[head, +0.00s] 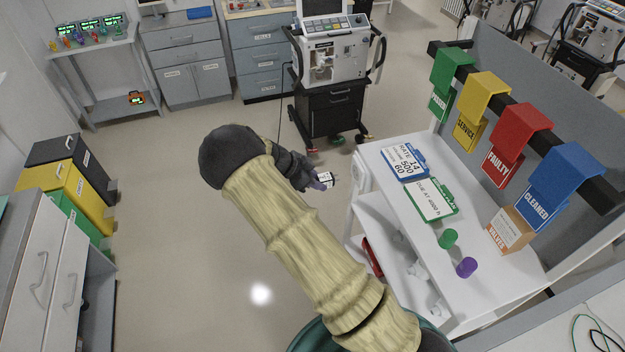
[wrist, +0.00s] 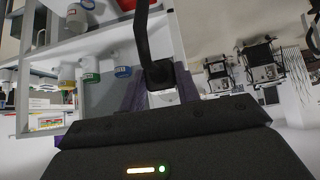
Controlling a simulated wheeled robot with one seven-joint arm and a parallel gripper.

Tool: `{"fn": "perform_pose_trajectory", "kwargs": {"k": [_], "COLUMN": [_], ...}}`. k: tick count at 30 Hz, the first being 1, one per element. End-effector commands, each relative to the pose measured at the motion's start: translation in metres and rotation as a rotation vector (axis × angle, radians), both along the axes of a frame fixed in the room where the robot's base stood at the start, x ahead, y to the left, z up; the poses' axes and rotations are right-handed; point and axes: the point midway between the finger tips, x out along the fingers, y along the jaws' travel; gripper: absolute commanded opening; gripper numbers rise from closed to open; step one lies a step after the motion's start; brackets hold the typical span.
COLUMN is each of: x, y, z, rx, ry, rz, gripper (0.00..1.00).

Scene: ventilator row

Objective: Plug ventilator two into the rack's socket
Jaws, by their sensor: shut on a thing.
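A ventilator (head: 333,50) on a black wheeled cart stands at the top middle of the head view; I cannot read a number on it. A thin black cable (head: 281,105) hangs down along its left side. My gripper (head: 321,182) is in front of the cart, above the floor, left of the white trolley. It is shut on a black plug with a white label (head: 326,179). In the wrist view the plug (wrist: 162,97) sits between the purple fingers of my gripper (wrist: 161,92), and its thick black cable (wrist: 142,35) runs upward. I cannot make out the rack's socket.
A white trolley (head: 480,275) with cards, a box and small caps stands at right, below a rail of coloured tags (head: 530,125). More ventilators (head: 590,40) stand at top right. Coloured bins (head: 65,180) and cabinets line the left. The floor (head: 170,240) between is clear.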

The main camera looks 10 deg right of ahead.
Motion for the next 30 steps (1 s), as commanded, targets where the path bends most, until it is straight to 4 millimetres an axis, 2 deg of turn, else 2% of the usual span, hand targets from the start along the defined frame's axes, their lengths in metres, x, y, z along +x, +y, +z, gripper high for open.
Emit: {"fn": "perform_pose_trajectory", "kwargs": {"k": [23,30], "x": [0.008,0.009], "y": [-0.042,-0.043], "z": [0.001,0.0], "rx": [0.001,0.001], "ry": [0.0,0.0], "rz": [0.001,0.001], "gripper": [0.0,0.0]}}
